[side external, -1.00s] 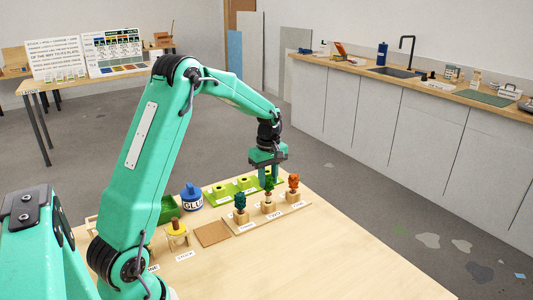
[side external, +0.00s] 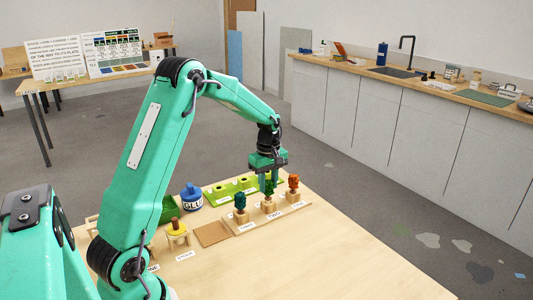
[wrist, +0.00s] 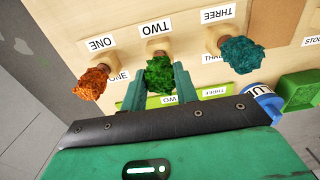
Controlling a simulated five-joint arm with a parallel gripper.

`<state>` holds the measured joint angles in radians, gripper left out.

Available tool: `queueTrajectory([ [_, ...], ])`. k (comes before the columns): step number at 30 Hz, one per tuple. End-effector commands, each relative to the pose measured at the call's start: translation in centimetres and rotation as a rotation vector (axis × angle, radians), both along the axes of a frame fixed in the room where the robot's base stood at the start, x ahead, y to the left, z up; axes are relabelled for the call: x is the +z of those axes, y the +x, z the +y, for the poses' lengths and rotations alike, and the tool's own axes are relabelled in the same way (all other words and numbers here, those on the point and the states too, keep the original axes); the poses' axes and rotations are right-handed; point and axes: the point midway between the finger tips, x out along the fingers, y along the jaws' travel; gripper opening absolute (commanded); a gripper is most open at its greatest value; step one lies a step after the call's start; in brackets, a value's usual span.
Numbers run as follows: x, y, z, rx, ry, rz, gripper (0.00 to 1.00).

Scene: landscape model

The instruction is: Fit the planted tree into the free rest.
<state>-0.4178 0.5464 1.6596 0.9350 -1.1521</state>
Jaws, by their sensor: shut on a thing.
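My gripper (side external: 268,187) points down, its fingers on either side of the green tree (side external: 269,189). In the wrist view the fingers close on this tree's green crown (wrist: 160,75), by the label TWO. The green tree stands in the middle wooden block of a row. The orange tree (wrist: 92,82) stands beside it by label ONE, and the teal tree (wrist: 240,52) by label THREE. A bright green strip with dark openings (side external: 222,190) lies behind the row; my gripper and arm partly hide it, so I cannot tell which opening is free.
A blue GLUE pot (side external: 192,198) stands left of the green strip, with a green box (side external: 169,209) beside it. The front right tabletop is clear.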

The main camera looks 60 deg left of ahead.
Motion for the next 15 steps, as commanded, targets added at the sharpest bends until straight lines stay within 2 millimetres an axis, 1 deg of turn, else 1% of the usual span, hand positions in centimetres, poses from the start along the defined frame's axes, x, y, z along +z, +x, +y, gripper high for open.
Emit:
queueTrajectory([
  [15, -0.96, -0.02, -0.01, 0.0, 0.0, 0.001, 0.02],
])
